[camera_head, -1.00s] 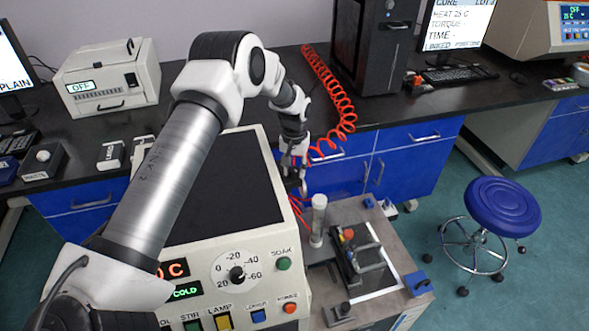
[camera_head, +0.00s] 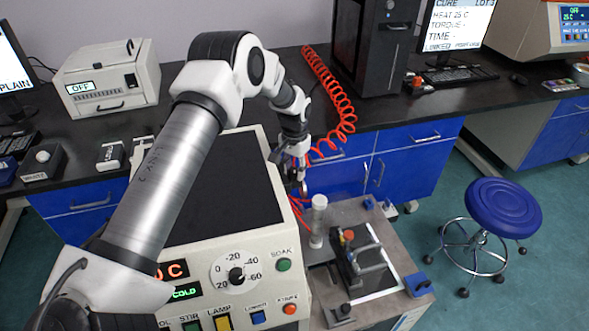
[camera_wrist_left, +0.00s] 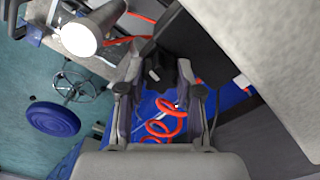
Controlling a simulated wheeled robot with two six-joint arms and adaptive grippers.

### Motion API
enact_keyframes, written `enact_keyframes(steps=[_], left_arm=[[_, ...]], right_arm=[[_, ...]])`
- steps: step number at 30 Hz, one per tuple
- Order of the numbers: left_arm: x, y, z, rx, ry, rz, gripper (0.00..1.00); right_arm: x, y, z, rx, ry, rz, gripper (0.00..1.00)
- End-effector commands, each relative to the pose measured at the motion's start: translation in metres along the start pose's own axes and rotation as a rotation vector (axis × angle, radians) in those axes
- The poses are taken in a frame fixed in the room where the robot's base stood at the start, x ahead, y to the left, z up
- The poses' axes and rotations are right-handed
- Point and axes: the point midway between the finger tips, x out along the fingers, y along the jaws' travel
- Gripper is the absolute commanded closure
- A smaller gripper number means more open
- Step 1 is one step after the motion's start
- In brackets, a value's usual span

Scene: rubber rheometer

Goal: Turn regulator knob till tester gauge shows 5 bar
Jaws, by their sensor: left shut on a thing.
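My left gripper (camera_head: 296,172) reaches down behind the cream instrument with the dial, beside the red hoses. In the left wrist view, its fingers (camera_wrist_left: 160,78) are shut on a black regulator knob (camera_wrist_left: 158,68) with a white mark on it, one finger on each side. In the head view the knob is hidden by the gripper and arm. I cannot make out a tester gauge face or its reading in either view. My right gripper is not in view.
A red coiled hose (camera_head: 335,95) hangs close behind my left wrist. A pale upright cylinder (camera_head: 318,222) stands on the grey bench right of the cream instrument (camera_head: 245,215). A blue stool (camera_head: 503,207) stands on the open floor at right.

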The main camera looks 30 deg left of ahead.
Motion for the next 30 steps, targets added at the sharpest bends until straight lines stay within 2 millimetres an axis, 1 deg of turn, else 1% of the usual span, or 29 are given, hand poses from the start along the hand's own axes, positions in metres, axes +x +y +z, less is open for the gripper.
enact_keyframes(steps=[2,3,4,5,14,17,20,27,30], left_arm=[[0.002,0.000,0.001,-0.001,-0.004,0.001,1.00],[0.002,0.000,0.001,-0.001,-0.004,0.001,0.58],[0.002,0.000,0.001,-0.001,-0.004,0.001,0.48],[0.002,0.000,0.001,-0.001,-0.004,0.001,0.40],[0.000,0.000,0.000,-0.001,-0.001,0.000,0.40],[-0.008,0.000,0.000,-0.001,0.001,0.000,0.40],[-0.026,0.000,-0.001,-0.001,0.001,0.000,0.40],[-0.087,0.000,-0.001,-0.001,0.001,0.000,0.40],[-0.105,0.000,-0.001,-0.001,0.000,0.000,0.40]], right_arm=[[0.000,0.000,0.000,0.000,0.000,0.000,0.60],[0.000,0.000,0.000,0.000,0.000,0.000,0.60],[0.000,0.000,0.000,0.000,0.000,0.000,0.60],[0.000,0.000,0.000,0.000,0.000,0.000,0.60],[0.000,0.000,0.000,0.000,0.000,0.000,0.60],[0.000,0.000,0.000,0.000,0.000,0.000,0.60],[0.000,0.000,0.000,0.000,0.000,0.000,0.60],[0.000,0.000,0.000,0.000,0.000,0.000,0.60],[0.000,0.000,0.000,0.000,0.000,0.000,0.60]])
